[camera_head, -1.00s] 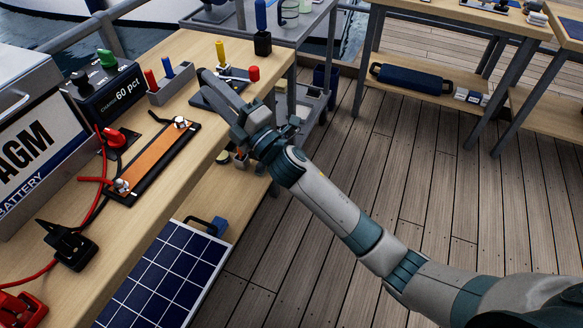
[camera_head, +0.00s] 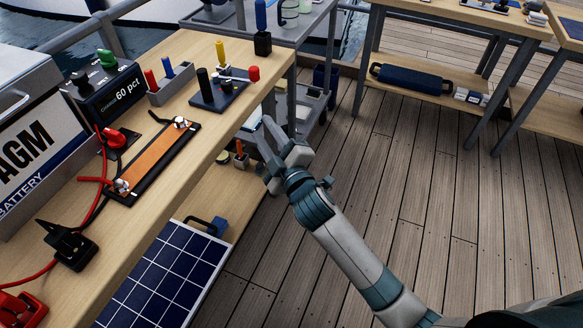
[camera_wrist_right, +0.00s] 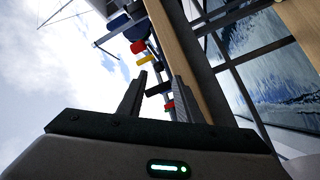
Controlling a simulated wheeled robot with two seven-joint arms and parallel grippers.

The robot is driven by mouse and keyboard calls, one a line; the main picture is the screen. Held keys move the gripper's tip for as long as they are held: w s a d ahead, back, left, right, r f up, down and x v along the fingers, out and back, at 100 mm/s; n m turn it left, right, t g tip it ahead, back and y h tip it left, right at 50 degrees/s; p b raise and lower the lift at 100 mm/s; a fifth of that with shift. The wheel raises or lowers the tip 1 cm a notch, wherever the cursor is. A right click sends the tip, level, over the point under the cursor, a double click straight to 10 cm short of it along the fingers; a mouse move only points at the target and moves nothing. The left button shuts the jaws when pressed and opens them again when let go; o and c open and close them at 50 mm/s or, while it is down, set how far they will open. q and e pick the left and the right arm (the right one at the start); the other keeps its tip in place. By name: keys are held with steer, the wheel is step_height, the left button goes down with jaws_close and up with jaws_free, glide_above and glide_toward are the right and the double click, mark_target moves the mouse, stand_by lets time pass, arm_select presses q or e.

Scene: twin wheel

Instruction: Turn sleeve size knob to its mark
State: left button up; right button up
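No knob carries a readable sleeve size label or mark, so I cannot tell which one it is. A dark plate (camera_head: 232,97) near the bench's far right end bears a black upright cylinder (camera_head: 203,78) and small parts. My right gripper (camera_head: 262,136) is off the bench's right edge, apart from the plate, open and empty. Its two spread fingers also show in the right wrist view (camera_wrist_right: 160,78). My left gripper is out of view.
A battery (camera_head: 35,150) stands at the left. An orange strip (camera_head: 152,160) on a black base lies along the bench (camera_head: 165,215). A grey tray (camera_head: 170,85) holds red and blue handles. A yellow-topped post (camera_head: 221,55) and red cylinder (camera_head: 254,73) stand near the plate.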

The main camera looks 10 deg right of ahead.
steer(key=s+d+f+m+g+h, duration=0.3)
steer(key=s+d+f+m, duration=0.1)
steer(key=f, duration=0.4)
steer(key=shift+s+d+f, duration=0.25)
steer(key=shift+s+d, duration=0.35)
steer(key=shift+s, duration=0.1)
